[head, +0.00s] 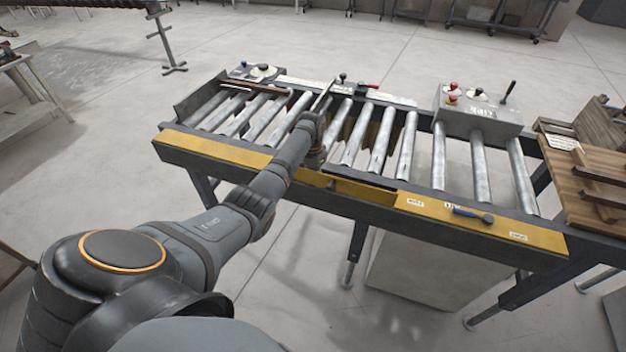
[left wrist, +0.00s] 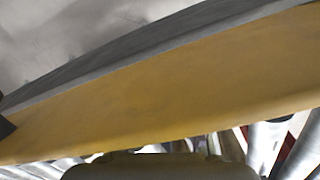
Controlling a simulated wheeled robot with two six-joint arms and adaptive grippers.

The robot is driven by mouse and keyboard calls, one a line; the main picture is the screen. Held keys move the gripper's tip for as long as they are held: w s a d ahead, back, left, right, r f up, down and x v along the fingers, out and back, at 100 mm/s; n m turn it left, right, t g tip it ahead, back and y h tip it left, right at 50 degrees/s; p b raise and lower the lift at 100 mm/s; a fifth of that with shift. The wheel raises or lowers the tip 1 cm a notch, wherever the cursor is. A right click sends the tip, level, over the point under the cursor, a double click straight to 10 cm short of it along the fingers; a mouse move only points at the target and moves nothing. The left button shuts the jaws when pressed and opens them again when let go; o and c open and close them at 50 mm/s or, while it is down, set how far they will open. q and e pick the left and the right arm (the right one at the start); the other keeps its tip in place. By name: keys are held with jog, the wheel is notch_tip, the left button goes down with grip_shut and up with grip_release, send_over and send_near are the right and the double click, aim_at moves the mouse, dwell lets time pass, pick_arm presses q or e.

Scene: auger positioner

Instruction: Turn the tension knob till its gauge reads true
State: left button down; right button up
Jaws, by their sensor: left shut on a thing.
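My left arm reaches from the lower left over the front rail of a roller conveyor. My left gripper (head: 318,122) is down among the rollers near the middle. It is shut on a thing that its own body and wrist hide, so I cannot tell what. In the left wrist view a dark gripper part (left wrist: 160,168) fills the bottom edge, and the jaws do not show. I cannot pick out the tension knob or its gauge for sure. A small black knob (head: 342,77) stands just beyond the gripper. My right gripper is not in view.
The yellow front rail (head: 225,150) also spans the left wrist view (left wrist: 150,100). Bare rollers (head: 480,165) lie to the right. A grey control box (head: 478,112) with red buttons stands behind them. A blue-handled tool (head: 470,213) lies on the rail. Wooden boards (head: 600,185) are stacked far right.

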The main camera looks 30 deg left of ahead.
pick_arm(q)
jog(key=shift+r, duration=0.1)
jog(key=n+p, duration=0.2)
jog(key=shift+r+n, duration=0.1)
jog(key=shift+n, duration=0.3)
jog(key=n+p, duration=0.2)
jog(key=shift+n, duration=0.3)
jog(key=shift+n+p, duration=0.5)
jog(key=shift+n, duration=0.4)
jog(key=c, duration=1.1)
grip_release()
jog(key=shift+o, duration=0.2)
jog(key=shift+f, duration=0.2)
notch_tip(320, 180, up, 12)
jog(key=shift+a, duration=0.15)
